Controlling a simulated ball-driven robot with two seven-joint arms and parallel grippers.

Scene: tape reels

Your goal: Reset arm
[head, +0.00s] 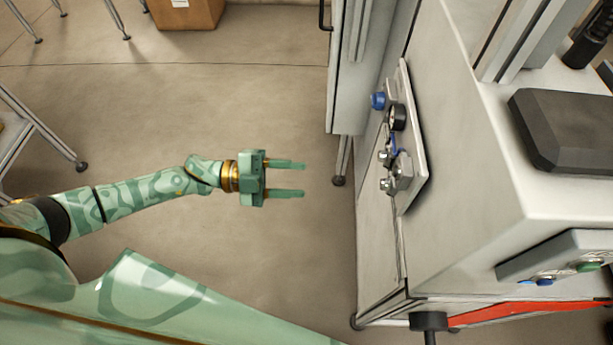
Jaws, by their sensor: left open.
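My left arm reaches in from the left over the bare floor. My left gripper (287,179) is near the middle of the view, pointing right. Its two fingers are apart, with nothing between them. It is left of the grey machine cabinet, with a clear gap, and touches nothing. My right arm and right gripper are not in view. No tape reels can be made out.
A grey machine cabinet (455,215) fills the right side. A plate (418,140) with a blue knob (377,101) juts from its face. A cardboard box (187,13) stands at the top. Open floor (190,110) surrounds the gripper.

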